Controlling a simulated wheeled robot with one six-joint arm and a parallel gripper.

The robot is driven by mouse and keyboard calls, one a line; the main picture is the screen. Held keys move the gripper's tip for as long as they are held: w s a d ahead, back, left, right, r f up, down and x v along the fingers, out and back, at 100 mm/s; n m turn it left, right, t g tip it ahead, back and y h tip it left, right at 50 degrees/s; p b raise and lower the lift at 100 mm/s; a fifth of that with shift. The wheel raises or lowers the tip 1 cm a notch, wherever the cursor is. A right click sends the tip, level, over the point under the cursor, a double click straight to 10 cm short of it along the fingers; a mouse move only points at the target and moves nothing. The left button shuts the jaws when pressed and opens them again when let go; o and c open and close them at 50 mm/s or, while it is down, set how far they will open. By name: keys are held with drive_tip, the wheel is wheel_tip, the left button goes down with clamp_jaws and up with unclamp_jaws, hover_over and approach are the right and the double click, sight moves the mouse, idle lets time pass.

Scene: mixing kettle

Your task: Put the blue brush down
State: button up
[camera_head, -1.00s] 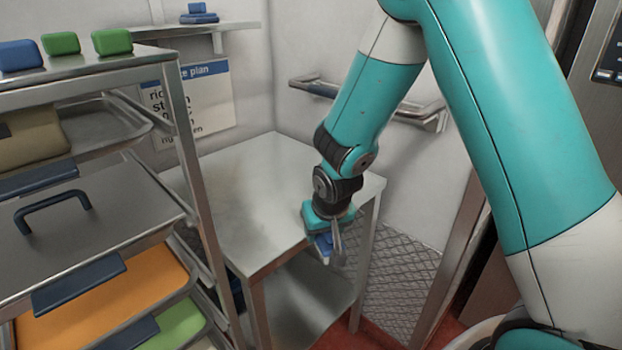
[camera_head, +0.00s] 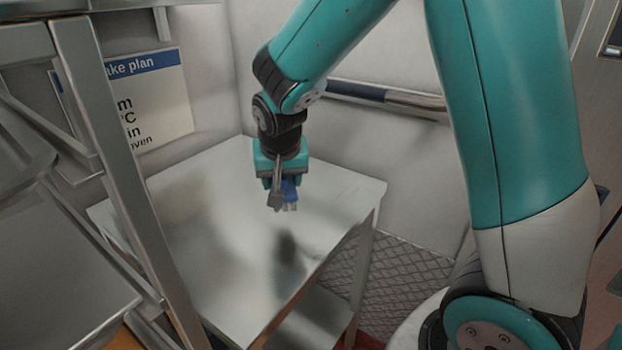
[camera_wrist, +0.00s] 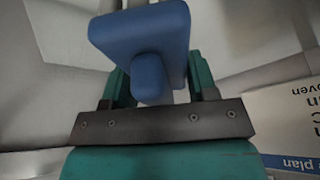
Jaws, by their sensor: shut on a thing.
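My gripper (camera_head: 279,192) is shut on the blue brush (camera_head: 290,190) and holds it above the steel table (camera_head: 220,240). A dark shadow lies on the table top below it, with a gap between brush and table. In the wrist view the blue brush (camera_wrist: 145,40) fills the upper middle, its stub between the teal fingers of my gripper (camera_wrist: 158,85). The brush's lower end is partly hidden by the fingers in the head view.
The table top is bare. A steel rack (camera_head: 110,150) stands close on the left. A wall poster (camera_head: 150,95) and a handrail (camera_head: 385,97) are behind the table. A textured metal panel (camera_head: 405,275) is to its right.

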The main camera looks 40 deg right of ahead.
drive_tip(key=w+d, duration=0.1)
drive_tip(key=d, duration=0.2)
drive_tip(key=w+d+f+p, duration=0.1)
drive_tip(key=d, duration=0.3)
drive_tip(key=w+d+f+p, duration=0.1)
drive_tip(key=d, duration=0.2)
drive_tip(key=shift+w+d, duration=0.3)
drive_tip(key=shift+d, duration=0.05)
drive_tip(key=shift+w+d+f+p, duration=0.1)
drive_tip(key=shift+f+p, duration=0.35)
drive_tip(key=shift+f, duration=2.05)
drive_tip(key=shift+f, duration=0.2)
drive_tip(key=o, duration=0.8)
drive_tip(key=shift+r, duration=0.1)
